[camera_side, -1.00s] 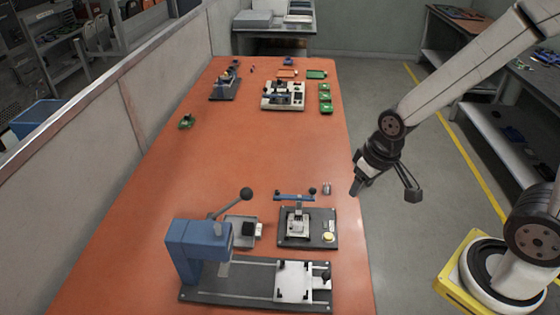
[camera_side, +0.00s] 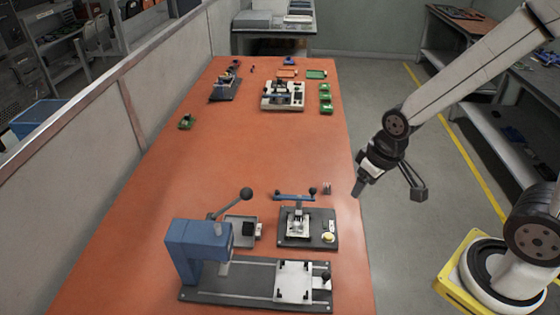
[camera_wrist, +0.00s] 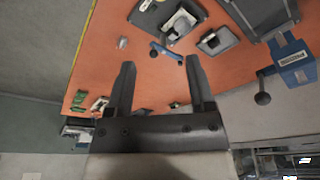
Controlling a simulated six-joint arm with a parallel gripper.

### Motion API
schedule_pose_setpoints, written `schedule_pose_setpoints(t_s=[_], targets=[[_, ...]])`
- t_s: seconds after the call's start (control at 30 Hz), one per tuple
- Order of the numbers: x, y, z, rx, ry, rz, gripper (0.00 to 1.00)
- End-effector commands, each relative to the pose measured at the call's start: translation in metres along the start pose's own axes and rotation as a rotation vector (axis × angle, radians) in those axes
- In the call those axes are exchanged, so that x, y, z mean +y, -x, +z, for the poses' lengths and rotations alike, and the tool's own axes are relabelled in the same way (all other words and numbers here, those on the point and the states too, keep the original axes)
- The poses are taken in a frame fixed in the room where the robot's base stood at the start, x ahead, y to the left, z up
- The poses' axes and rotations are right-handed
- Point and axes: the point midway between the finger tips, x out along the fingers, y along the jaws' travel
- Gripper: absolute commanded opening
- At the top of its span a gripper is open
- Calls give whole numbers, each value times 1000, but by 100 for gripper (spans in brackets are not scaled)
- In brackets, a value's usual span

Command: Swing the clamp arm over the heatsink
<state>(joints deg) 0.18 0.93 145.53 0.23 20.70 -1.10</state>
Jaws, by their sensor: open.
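In the wrist view the blue clamp arm (camera_wrist: 164,51) is just beyond the fingertips, near the fixture plate (camera_wrist: 147,18). My gripper (camera_side: 359,188) hangs off the table's right edge, apart from the fixture. In the wrist view my gripper (camera_wrist: 158,66) has its two fingers spread with nothing between them.
A blue press (camera_side: 197,250) with a lever stands left and in front of the fixture. A small silver part (camera_side: 327,188) lies behind the fixture. Green boards (camera_side: 325,97) and another white fixture (camera_side: 283,96) are at the far end. The middle of the table is clear.

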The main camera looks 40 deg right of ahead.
Motion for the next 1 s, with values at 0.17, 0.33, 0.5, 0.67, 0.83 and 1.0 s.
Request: schedule_pose_setpoints(t_s=[0.17,0.33,0.5,0.67,0.83,1.0], targets=[[4,-7,-19,-33,44,-5,69],[10,-20,-48,-86,124,-22,69],[18,-38,-80,-143,220,-56,69],[26,-59,-107,-192,311,-99,69],[35,-83,-131,-233,408,-156,69],[43,-105,-148,-260,491,-212,69]])
